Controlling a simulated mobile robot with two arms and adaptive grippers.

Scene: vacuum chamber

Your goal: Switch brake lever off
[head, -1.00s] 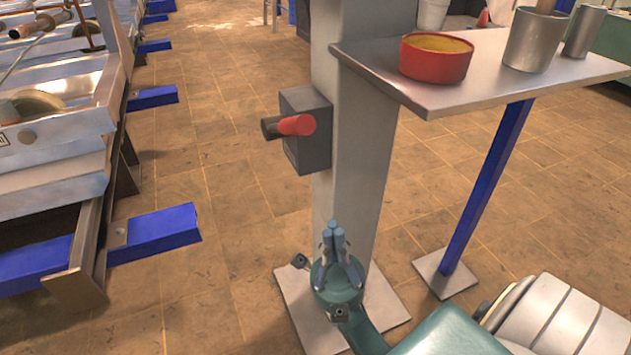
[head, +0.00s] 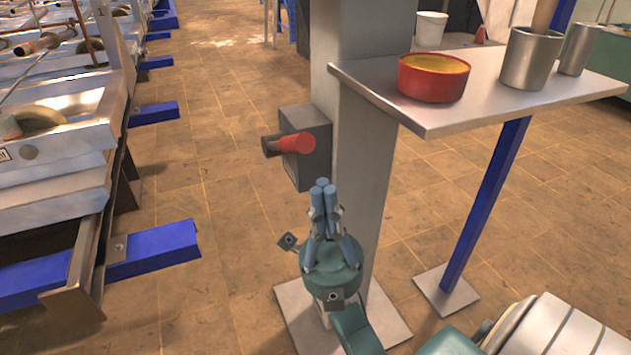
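The brake lever (head: 296,143) has a red cylindrical handle on a dark pivot. It sticks out from a dark grey box (head: 309,160) fixed to the grey column (head: 362,130). My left gripper is not in the view.
A grey shelf (head: 430,125) juts out right of the column, holding a red bowl (head: 433,78) and metal cups (head: 530,58). A blue post (head: 487,200) supports it. Metal machinery with blue feet (head: 153,250) stands at the left. The floor between is clear.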

